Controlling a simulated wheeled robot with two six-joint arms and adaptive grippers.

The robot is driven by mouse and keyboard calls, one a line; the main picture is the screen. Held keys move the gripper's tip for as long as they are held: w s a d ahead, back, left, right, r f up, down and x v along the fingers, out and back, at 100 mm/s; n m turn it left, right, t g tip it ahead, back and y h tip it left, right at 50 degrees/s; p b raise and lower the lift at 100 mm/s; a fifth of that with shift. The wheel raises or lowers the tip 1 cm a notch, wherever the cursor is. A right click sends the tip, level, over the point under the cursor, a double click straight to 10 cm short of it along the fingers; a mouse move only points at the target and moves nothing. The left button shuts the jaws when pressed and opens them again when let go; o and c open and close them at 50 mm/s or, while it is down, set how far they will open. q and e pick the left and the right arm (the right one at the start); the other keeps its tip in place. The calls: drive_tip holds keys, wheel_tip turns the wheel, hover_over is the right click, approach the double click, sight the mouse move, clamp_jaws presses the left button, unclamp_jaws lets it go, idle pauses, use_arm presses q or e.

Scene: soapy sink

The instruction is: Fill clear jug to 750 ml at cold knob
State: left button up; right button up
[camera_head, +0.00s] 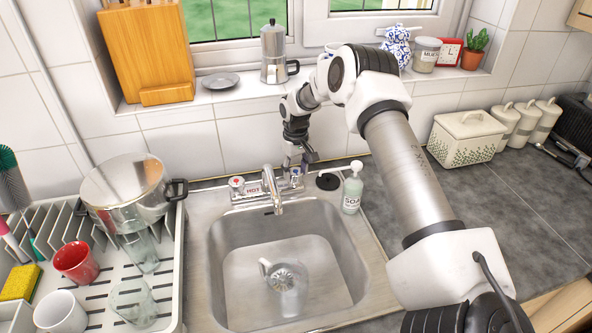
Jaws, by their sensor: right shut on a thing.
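The clear jug (291,300) stands in the steel sink basin, with its pale handle toward the upper left. The drain shows through it; I cannot make out its water level or markings. The steel tap (273,186) rises behind the basin, its spout above and a little left of the jug. I see no clear stream. The hot knob (236,183) is at the left of the tap block. My right gripper (295,171) reaches down from behind to the block's right end and is shut on the cold knob (295,178), which it partly hides. My left gripper is out of view.
A soap bottle (352,190) and a black plug (327,181) are right of the tap. A dish rack (100,308) with a pot (125,190), glasses and mugs fills the left. A moka pot (274,55) stands on the sill. The right counter is mostly clear.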

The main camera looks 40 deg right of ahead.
sight(295, 171)
drive_tip(key=n, duration=0.3)
drive_tip(key=shift+f+b, duration=0.15)
drive_tip(key=shift+b, duration=0.25)
drive_tip(key=shift+n+b, duration=0.35)
drive_tip(key=shift+n, duration=1.15)
drive_tip(key=o, duration=1.2)
drive_tip(key=shift+c, duration=0.2)
drive_tip(key=shift+w, duration=0.2)
wheel_tip(295, 171, up, 12)
